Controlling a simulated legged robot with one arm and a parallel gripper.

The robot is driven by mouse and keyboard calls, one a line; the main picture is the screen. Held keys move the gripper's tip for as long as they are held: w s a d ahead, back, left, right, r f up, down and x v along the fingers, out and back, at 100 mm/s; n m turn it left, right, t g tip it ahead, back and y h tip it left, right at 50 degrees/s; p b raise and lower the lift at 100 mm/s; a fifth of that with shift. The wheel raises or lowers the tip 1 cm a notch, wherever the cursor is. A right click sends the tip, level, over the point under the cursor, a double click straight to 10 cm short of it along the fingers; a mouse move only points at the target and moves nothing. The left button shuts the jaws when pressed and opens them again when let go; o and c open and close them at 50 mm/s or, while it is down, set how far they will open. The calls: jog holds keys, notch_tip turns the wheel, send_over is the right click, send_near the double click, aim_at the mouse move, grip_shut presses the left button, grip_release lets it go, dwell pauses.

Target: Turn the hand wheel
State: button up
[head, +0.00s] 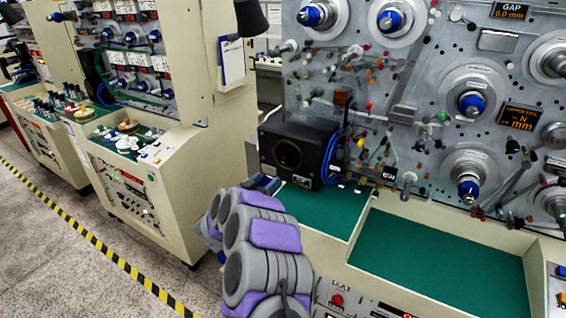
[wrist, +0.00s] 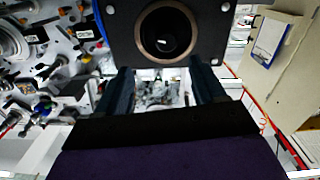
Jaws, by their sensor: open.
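A black box (head: 300,152) with a round dark face stands on the green ledge at the foot of the grey machine panel. In the wrist view the round face shows as a bronze ring with a black centre (wrist: 168,35). I cannot tell whether this round part is the hand wheel; no spoked wheel shows clearly. My gripper (wrist: 160,70) is open, its two dark fingers apart just below the ring in the wrist view, with no object held between them. In the head view my grey and purple arm hides most of the gripper, left of and below the box.
Blue cables (head: 330,155) run up the box's right side. The panel carries several blue-centred spindles (head: 471,103) and small knobs. Green trays (head: 440,262) lie empty below it. A second cream machine (head: 150,195) stands at left, beyond floor with yellow-black tape (head: 95,242).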

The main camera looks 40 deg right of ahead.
aim_at(281, 161)
jog(key=x, duration=1.2)
jog(key=shift+w+b, duration=0.3)
jog(key=shift+w, duration=0.1)
jog(key=shift+w+a, duration=0.1)
jog(key=shift+w, duration=0.05)
jog(key=shift+w+a+r, duration=0.2)
jog(key=shift+a+r, duration=0.35)
jog(key=shift+a, duration=0.2)
jog(key=shift+d+f, duration=0.2)
jog(key=shift+d, duration=0.4)
jog(key=shift+d+f, duration=0.2)
jog(key=shift+d, duration=0.4)
jog(key=shift+c, duration=0.3)
jog(key=shift+s+r, duration=0.1)
jog(key=shift+c, duration=1.4)
jog(key=shift+a, duration=0.4)
jog(key=c, duration=0.7)
